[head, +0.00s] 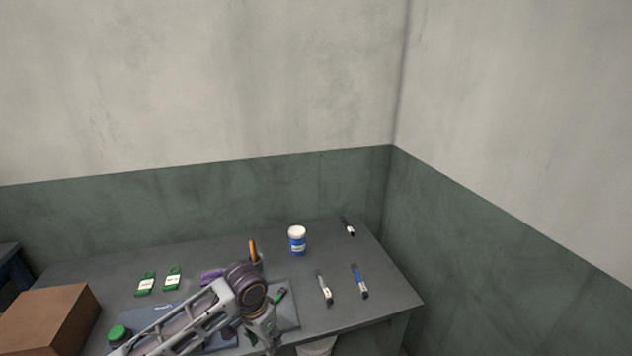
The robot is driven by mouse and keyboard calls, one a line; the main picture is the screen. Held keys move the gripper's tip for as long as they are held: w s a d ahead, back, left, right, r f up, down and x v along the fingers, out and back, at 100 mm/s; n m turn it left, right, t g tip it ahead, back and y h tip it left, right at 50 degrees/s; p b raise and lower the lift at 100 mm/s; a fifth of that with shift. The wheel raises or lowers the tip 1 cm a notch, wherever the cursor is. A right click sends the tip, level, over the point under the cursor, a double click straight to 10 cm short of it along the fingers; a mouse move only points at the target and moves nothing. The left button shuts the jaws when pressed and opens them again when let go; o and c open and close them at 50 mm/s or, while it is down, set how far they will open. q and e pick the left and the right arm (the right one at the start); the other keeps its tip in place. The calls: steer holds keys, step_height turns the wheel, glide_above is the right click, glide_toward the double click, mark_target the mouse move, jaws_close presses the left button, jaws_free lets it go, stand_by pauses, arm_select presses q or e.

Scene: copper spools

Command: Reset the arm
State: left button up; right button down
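One of my arms comes in from the lower left of the head view and reaches over the dark grey table (215,262). I take it as my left arm. Its round dark joint is over the middle of the table, and the end part with my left gripper (266,338) points down near the bottom edge. Its fingers cannot be made out, so I cannot tell whether it is open or shut or holds anything. My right gripper is not in view. No copper spool can be made out.
A blue jar with a white lid (297,241) stands at the back. Pen-like tools (324,287) (359,281) (348,227) lie at the right. Two green packets (146,284) (172,279), a cardboard box (48,318) and a green-lidded container (119,334) are left. Walls close in behind and right.

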arm_select(q)
steer(key=shift+s+d+f+n+t+h, duration=0.65)
steer(key=shift+s+d+t+h, duration=0.6)
steer(key=shift+s, duration=2.8)
steer(key=s+a+f+n+y, duration=0.1)
steer(key=s+a+n+y, duration=0.2)
steer(key=s+a, duration=0.7)
step_height(320, 180, down, 34)
steer(key=s+a, duration=0.1)
steer(key=a, duration=0.1)
steer(key=s+a+f+g, duration=0.1)
steer(key=s+a+f, duration=0.1)
steer(key=s+f, duration=0.7)
steer(key=s+a+f+g, duration=0.1)
steer(key=s+f, duration=0.9)
steer(key=s, duration=0.3)
steer(key=shift+a, duration=0.35)
